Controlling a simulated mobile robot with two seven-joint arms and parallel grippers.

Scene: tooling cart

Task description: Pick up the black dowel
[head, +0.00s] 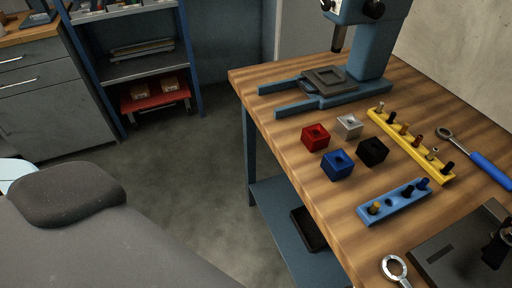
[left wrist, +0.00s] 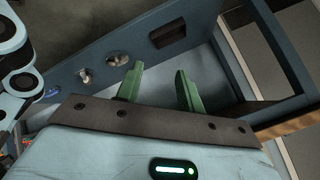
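A yellow rack (head: 383,123) on the wooden bench holds a row of several short dowels. The one at its near end is a black dowel (head: 448,167), standing upright. A blue rack (head: 395,203) nearer to me holds a dark dowel (head: 422,183), another dark peg and a gold one; whether the dark ones are black or navy is hard to tell. My left gripper (left wrist: 157,88) shows in the left wrist view with its green fingers apart and nothing between them. It is not in the head view, away from the racks. My right gripper is in neither view.
Red (head: 315,138), blue (head: 338,165), black (head: 373,152) and silver (head: 348,126) blocks stand left of the yellow rack. A blue press (head: 371,70) is behind; a blue-handled wrench (head: 488,170) lies right. A blue-grey panel (left wrist: 90,62) is near my left gripper.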

